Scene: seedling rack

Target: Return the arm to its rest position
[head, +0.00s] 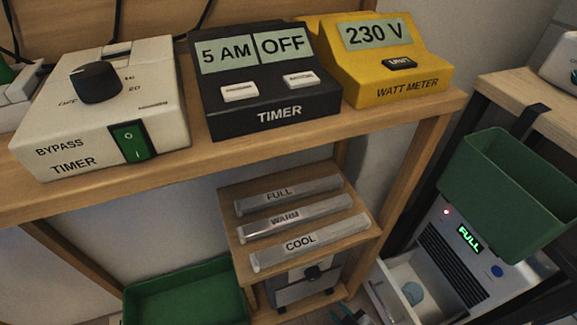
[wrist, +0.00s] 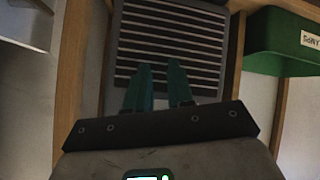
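My gripper (wrist: 161,66) shows in the wrist view with two teal fingers pointing up the picture. A narrow gap shows between the fingers, with nothing held in it. A dark slatted panel (wrist: 170,22) lies beyond the fingertips, and I cannot tell how far away it is. In the head view only a small dark and teal piece, apparently of my gripper (head: 347,317), shows at the bottom edge. The rest of my arm is out of that view.
A wooden shelf (head: 215,158) bears a bypass timer (head: 60,120), a black timer (head: 265,90) and a yellow watt meter (head: 385,60). Below are a stand with labelled tubes (head: 240,215), a green bin (head: 185,295), an open drawer (head: 415,265) and a hanging green bin (head: 510,185).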

